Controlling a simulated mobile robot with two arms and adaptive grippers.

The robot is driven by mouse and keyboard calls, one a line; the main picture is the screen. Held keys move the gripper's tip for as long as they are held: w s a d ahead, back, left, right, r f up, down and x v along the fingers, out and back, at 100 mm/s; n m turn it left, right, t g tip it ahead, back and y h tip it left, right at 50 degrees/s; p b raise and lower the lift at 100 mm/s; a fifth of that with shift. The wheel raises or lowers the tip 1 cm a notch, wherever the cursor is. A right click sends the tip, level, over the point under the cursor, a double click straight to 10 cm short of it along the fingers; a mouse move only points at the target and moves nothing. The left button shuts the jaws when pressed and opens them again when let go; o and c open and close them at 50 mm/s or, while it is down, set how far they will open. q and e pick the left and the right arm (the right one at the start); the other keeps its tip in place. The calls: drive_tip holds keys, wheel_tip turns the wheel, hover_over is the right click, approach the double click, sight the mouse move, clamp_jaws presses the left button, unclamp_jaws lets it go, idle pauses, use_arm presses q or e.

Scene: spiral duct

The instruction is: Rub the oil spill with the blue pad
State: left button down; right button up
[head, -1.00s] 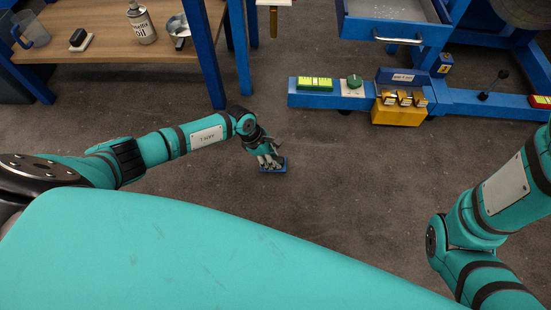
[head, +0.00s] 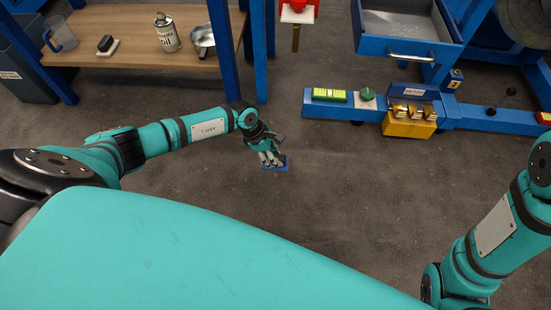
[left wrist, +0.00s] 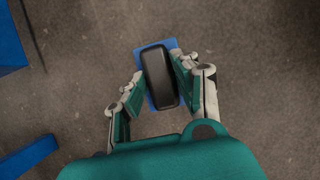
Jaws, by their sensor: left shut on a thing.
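The blue pad (head: 283,167) is at floor level in the middle of the head view. In the left wrist view its blue edge (left wrist: 140,60) shows around a black, rounded handle (left wrist: 159,77). My left gripper (head: 270,157) reaches down over the pad and is shut on its handle, with one finger at each side in the left wrist view (left wrist: 160,73). I cannot tell whether the pad presses on the floor. I cannot make out a distinct oil spill on the dark, mottled floor. My right arm shows at the right edge, but its gripper is out of view.
A blue beam (head: 335,112) bears a green level (head: 329,95), a green knob and a yellow block (head: 409,124). A workbench (head: 120,28) with a spray can (head: 167,33) and a pan stands at the back left. Floor (head: 340,200) around the pad is clear.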

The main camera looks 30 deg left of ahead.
use_arm(q)
drive_tip(key=shift+r+p, duration=0.7)
drive_tip(key=shift+r, duration=0.65)
